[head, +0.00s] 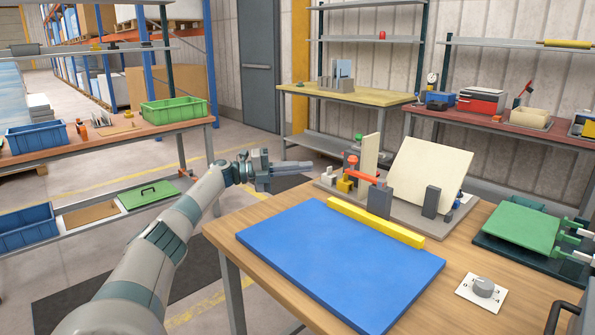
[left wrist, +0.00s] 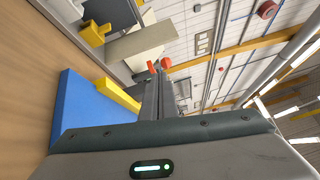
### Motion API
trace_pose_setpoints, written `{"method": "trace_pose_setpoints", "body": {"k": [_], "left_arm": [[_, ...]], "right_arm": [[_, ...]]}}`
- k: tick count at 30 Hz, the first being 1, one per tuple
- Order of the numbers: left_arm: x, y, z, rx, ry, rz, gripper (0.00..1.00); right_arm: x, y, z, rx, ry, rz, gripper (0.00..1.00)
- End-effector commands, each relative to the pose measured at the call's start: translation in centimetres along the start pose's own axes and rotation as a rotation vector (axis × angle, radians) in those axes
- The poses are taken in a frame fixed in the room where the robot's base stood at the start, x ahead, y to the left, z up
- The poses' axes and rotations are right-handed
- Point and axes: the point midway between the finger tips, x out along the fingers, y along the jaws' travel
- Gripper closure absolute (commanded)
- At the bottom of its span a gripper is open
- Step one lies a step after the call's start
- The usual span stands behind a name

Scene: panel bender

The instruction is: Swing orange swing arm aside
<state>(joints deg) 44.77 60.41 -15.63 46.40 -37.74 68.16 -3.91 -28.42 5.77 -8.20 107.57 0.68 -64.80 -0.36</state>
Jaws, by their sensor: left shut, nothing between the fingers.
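The orange swing arm (head: 362,175) sits on a grey fixture plate (head: 325,184) at the back of the wooden table, with a round orange-red knob (head: 353,160) by its left end. In the left wrist view the orange arm (left wrist: 151,68) shows small, just beyond my fingertips, partly hidden by them. My left gripper (head: 308,166) is shut and empty. It hovers left of the swing arm, its fingers pointing right towards the knob, with a gap visible in the head view. My right gripper is not in view.
A yellow bar (head: 375,222) runs along the back of a blue mat (head: 335,262). A tilted cream panel (head: 430,178) and grey blocks (head: 380,202) stand right of the swing arm. A dial (head: 483,287) and a green plate (head: 522,226) are further right.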

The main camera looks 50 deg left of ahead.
Motion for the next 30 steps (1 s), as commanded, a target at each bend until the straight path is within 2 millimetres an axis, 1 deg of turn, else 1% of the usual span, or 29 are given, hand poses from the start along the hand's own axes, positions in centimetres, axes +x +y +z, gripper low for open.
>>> {"method": "trace_pose_setpoints", "body": {"k": [3,7,25,30], "left_arm": [[-0.8,0.1,0.5,0.000,-0.001,-0.001,1.00],[-1.2,0.1,0.6,-0.001,-0.001,0.000,1.00],[-1.2,0.1,0.6,0.000,0.000,0.000,1.00],[-1.2,-0.9,0.8,0.000,0.000,0.000,1.00]], "right_arm": [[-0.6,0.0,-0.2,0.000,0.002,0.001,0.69],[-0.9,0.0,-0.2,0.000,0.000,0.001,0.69],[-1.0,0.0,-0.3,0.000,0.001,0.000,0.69],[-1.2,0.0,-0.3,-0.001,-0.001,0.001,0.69]]}}
